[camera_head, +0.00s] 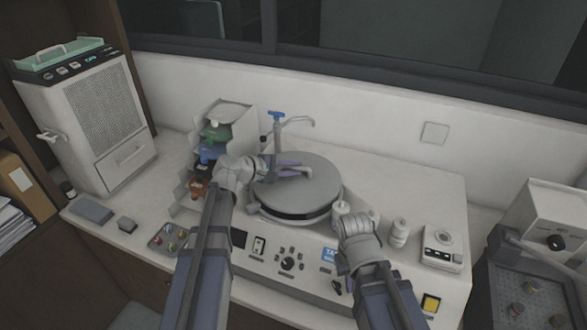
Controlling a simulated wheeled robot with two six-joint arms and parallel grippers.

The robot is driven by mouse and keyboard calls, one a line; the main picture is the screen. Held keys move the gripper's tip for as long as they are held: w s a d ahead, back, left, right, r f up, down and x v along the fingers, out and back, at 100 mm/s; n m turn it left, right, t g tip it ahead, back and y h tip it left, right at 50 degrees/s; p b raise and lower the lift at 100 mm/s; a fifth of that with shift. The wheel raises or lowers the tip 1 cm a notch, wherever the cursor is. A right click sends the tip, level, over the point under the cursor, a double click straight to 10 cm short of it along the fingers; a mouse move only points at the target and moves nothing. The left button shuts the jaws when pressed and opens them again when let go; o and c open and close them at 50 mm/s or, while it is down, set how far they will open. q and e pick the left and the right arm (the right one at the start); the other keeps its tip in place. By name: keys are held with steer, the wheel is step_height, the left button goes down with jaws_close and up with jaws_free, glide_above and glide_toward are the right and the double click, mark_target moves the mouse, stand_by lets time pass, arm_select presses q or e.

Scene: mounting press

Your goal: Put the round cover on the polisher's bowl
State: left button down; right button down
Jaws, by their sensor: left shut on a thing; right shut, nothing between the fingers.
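The round cover (318,191) is a flat grey disc with a dark edge. It lies over the polisher's bowl (262,212), whose pale rim shows below it at the front left. I cannot tell whether the cover rests fully on the bowl. My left gripper (293,169) reaches over the cover from the left and is shut on it near its middle; the fingers hide the part they grip. My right gripper (341,207) is shut and empty, close to the front right edge of the cover. Whether it touches the cover is unclear.
A blue-handled tap (277,116) stands behind the bowl. A stepped rack (227,118) with coloured bottles is at the left. White bottles (399,232) and a small device (441,248) stand at the right. A control panel (288,264) lies in front.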

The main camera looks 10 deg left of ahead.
stand_by(0.4)
arm_select(q)
steer(key=c, duration=0.7)
jaws_free()
steer(key=p+v, duration=0.2)
steer(key=v, duration=0.5)
steer(key=shift+r+p, duration=0.1)
steer(key=shift+p, duration=0.3)
steer(key=shift+s+a+r, duration=0.1)
steer(key=shift+s+a, duration=0.15)
steer(key=shift+a, duration=0.05)
arm_select(e)
step_height(320, 180, up, 3)
steer(key=shift+s+a, duration=0.1)
